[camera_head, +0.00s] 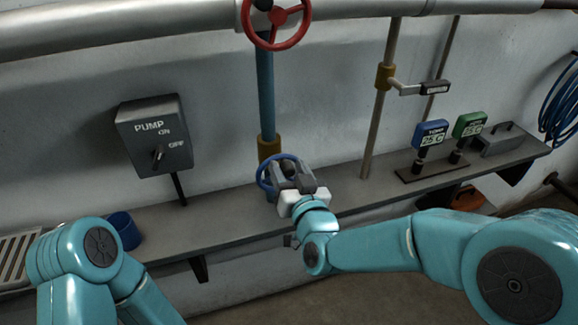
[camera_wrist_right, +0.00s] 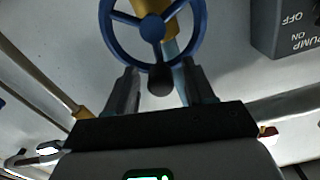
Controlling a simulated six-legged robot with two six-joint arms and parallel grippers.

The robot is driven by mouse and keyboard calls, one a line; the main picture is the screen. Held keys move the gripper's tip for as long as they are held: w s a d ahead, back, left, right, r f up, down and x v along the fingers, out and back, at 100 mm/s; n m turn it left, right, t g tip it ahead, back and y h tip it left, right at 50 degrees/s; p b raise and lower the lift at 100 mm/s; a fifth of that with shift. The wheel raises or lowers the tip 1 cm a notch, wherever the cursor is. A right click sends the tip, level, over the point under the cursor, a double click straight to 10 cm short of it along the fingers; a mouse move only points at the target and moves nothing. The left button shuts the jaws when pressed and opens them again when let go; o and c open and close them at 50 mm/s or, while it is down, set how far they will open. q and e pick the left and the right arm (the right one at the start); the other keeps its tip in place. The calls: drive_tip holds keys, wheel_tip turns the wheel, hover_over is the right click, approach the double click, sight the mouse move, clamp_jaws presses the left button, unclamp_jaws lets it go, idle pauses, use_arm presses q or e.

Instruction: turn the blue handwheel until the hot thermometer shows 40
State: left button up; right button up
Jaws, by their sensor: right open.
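The blue handwheel (camera_head: 264,171) sits low on the blue vertical pipe, partly hidden behind my right gripper (camera_head: 288,172). In the right wrist view, the blue handwheel (camera_wrist_right: 152,28) shows its rim, spokes and a dark knob (camera_wrist_right: 160,80) at its near edge. My right gripper (camera_wrist_right: 160,88) is open, with one finger on each side of the knob; I cannot tell whether they touch it. Two thermometers stand on the shelf: a blue one (camera_head: 430,137) reading 25 C and a green one (camera_head: 468,127) seeming to read 25 C. Their small labels are unclear. My left gripper is out of view.
A red handwheel (camera_head: 277,22) is above on the same pipe. A grey pump switch box (camera_head: 155,135) is on the wall. A blue cup (camera_head: 124,231) stands on the shelf (camera_head: 228,222) at left. A pipe with a small side tap (camera_head: 405,89) stands right of the wheel.

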drive_tip(key=shift+r, duration=0.1)
clamp_jaws()
drive_tip(key=m+b, duration=0.1)
drive_tip(key=b, duration=0.1)
drive_tip(key=f+m+b, duration=0.1)
drive_tip(key=b, duration=0.2)
drive_tip(key=shift+w+d, duration=0.2)
drive_tip(key=shift+d, duration=0.2)
drive_tip(key=shift+d+r+m+b, duration=0.1)
drive_tip(key=shift+r+m+b, duration=0.1)
drive_tip(key=shift+m+b, duration=0.25)
drive_tip(key=shift+r, duration=0.1)
unclamp_jaws()
drive_tip(key=b+v, duration=0.3)
drive_tip(key=v, duration=1.3)
drive_tip(key=shift+s, duration=0.2)
